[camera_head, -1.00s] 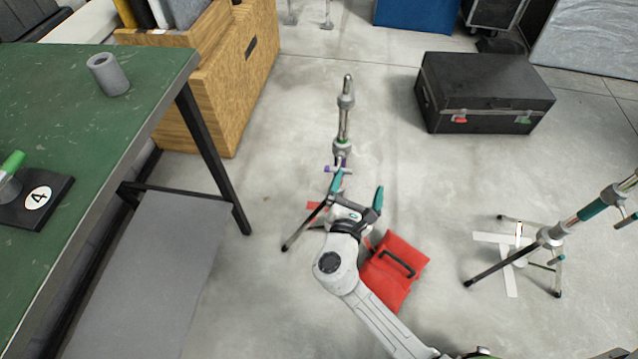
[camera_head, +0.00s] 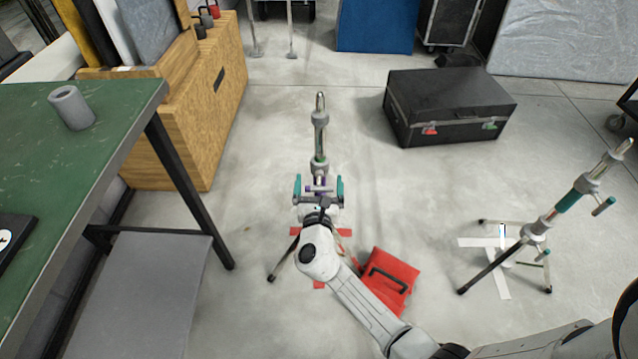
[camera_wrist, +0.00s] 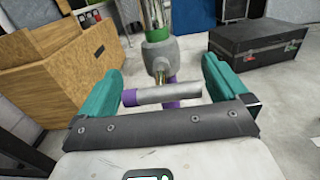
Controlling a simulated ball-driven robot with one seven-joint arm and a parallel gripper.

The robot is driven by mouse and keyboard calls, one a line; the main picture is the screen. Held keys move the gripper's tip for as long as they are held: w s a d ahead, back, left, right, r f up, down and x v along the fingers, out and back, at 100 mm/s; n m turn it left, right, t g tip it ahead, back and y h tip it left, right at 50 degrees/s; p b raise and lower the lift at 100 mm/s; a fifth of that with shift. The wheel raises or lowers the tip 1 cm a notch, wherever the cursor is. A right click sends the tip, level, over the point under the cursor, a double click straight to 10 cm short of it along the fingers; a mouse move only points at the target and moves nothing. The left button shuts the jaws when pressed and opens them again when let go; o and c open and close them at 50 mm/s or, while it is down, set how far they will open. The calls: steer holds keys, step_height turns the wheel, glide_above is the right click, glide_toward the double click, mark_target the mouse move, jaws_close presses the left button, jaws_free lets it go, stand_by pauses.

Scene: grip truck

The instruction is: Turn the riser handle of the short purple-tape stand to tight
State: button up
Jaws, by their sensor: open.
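The short stand (camera_head: 320,135) with purple tape stands upright on the floor in the middle of the head view, over red floor tape. Its riser handle (camera_wrist: 155,97), a grey T-bar with a purple end, lies roughly level in the wrist view, just below the grey collar (camera_wrist: 158,55). My gripper (camera_head: 319,190) is open, with one teal finger on each side of the handle. In the wrist view my gripper (camera_wrist: 165,80) shows the handle between the fingers, with a gap on each side. Part of the stand's lower column is hidden behind my gripper.
A second stand with teal tape (camera_head: 572,203) is at the right on white floor tape. A red bag (camera_head: 385,283) lies beside my arm. A black case (camera_head: 450,108) is behind right. A green table (camera_head: 60,160) and wooden crate (camera_head: 190,120) are at left.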

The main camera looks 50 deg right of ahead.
steer(key=shift+w+d, duration=0.15)
steer(key=shift+d, duration=0.15)
steer(key=shift+c, duration=0.4)
steer(key=c, duration=0.8)
steer(key=shift+c, duration=0.2)
